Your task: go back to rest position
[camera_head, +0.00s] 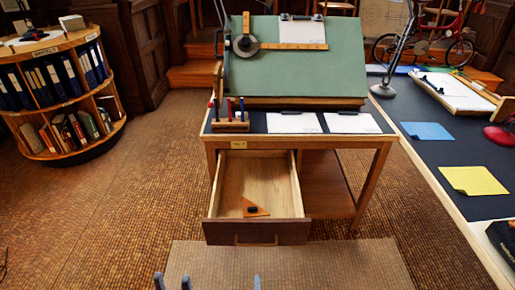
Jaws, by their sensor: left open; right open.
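The fingertips of my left gripper (172,282) show at the bottom edge of the head view, apart with nothing between them. My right gripper (257,282) shows only as one fingertip at the bottom edge, to the right of the left one; the rest is out of frame. Both are in front of the drafting desk (378,160), low in the picture and apart from the drawer. The desk's drawer (232,232) is pulled open. A small orange triangular piece with a dark part (254,208) lies inside it near the front.
A green tilted drafting board (310,70) stands on the desk, with a pen rack (232,124) at the left. A round bookshelf (50,160) is at the left. A long dark table (400,118) runs along the right. Floor left of the desk is clear.

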